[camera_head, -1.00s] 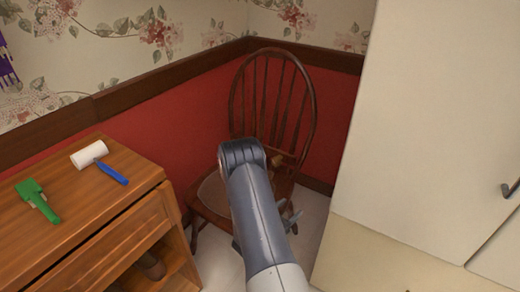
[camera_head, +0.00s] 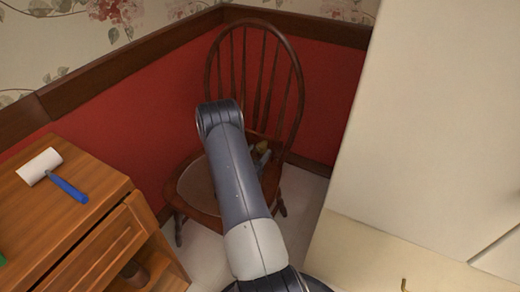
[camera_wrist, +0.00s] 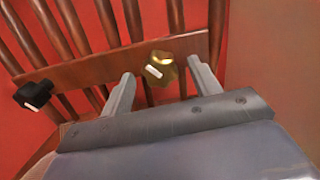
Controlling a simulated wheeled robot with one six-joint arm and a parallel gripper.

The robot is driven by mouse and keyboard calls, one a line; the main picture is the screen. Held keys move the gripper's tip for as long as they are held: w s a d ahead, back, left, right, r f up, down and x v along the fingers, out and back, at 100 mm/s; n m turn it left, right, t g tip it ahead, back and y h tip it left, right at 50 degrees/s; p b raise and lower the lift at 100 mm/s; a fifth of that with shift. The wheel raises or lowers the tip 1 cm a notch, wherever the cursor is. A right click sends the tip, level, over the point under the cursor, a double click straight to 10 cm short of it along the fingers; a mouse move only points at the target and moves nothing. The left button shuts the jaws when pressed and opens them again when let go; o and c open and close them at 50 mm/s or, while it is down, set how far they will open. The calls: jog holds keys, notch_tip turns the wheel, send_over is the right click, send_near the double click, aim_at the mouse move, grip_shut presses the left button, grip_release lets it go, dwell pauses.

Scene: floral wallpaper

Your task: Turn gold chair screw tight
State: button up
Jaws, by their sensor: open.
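The wooden chair (camera_head: 291,108) with a spindle back stands in the corner, partly hidden by my arm in the head view. The gold screw (camera_wrist: 160,70) sits on the chair's wooden cross rail (camera_wrist: 120,62) in the wrist view, with a pale mark on its face. My gripper (camera_wrist: 163,80) is open, with one finger on each side of the gold screw. I cannot tell whether either finger touches it. A black screw (camera_wrist: 34,95) sits at the left end of the same rail.
A wooden cabinet (camera_head: 95,200) with a drawer stands at the left, with a paint roller (camera_head: 62,184) on top. A tall cream cabinet (camera_head: 430,110) stands close on the right. Red wall panels are behind the chair.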

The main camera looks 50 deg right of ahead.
jog(key=shift+x, duration=1.35)
jog(key=shift+c, duration=0.3)
jog(key=c, duration=0.9)
